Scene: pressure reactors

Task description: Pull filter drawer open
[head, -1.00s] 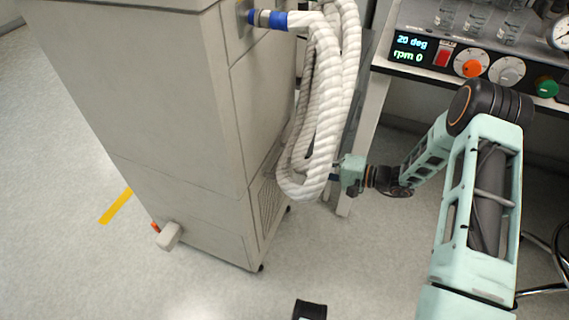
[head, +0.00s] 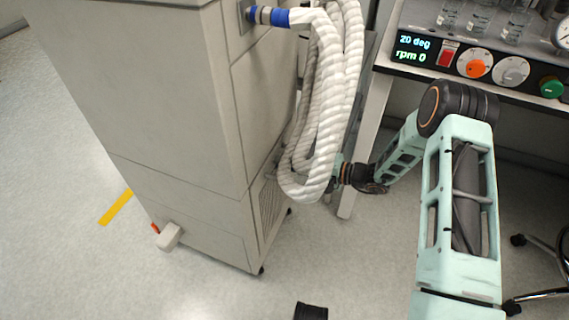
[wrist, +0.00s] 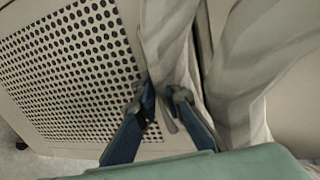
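The filter drawer appears to be the perforated panel low on the right side of the beige cabinet (head: 185,100). Its grille (head: 267,205) shows in the head view and fills the left of the wrist view (wrist: 65,65). I cannot make out a handle. In the wrist view my gripper (wrist: 163,92) has two dark blue fingers with a gap between the tips, near the grille's right edge. White hose hangs by the fingertips; I cannot tell whether they touch it. In the head view the fingers are hidden behind the hose.
Thick white ribbed hoses (head: 325,110) hang from a blue fitting (head: 280,17) beside the cabinet, between it and my arm. A bench with a control panel (head: 475,62) and glassware stands at the right.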

